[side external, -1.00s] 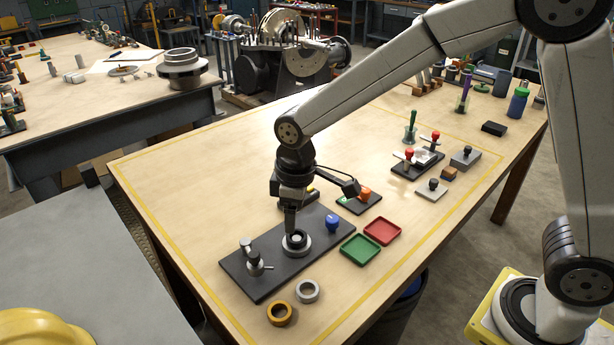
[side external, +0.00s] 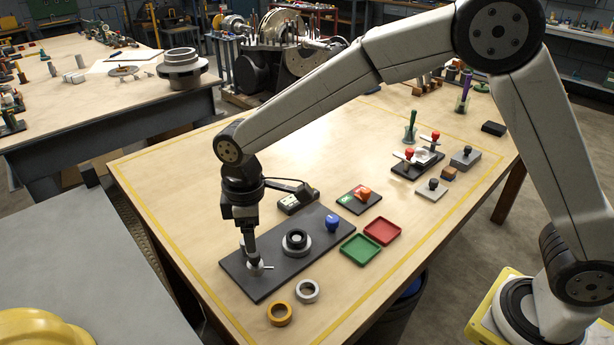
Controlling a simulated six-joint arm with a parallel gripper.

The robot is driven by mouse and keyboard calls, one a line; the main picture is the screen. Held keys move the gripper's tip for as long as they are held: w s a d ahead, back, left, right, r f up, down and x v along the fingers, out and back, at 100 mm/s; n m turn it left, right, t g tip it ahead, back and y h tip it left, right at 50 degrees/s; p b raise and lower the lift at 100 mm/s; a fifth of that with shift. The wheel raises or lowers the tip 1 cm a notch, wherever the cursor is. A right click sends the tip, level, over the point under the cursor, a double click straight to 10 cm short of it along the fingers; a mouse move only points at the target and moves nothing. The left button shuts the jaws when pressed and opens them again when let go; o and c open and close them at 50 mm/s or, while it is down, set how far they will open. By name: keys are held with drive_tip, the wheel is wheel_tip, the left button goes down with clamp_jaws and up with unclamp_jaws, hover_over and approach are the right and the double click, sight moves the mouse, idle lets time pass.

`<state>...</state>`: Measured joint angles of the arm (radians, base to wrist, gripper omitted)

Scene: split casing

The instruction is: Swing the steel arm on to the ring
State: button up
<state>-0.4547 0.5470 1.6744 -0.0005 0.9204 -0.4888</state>
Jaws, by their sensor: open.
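The steel arm (side external: 263,268) is on the left end of a dark base plate (side external: 269,280), low on a pivot. Its upright part is mostly hidden behind my gripper.
A blue knob (side external: 333,224) stands at the plate's right end. Green (side external: 361,249) and red (side external: 382,231) trays lie to the right. Loose orange (side external: 280,314) and silver (side external: 308,291) rings lie in front. A small box (side external: 298,201) is behind the plate.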

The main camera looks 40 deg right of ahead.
drive_tip(key=shift+f, duration=2.9)
clamp_jaws()
drive_tip(key=shift+r, duration=0.1)
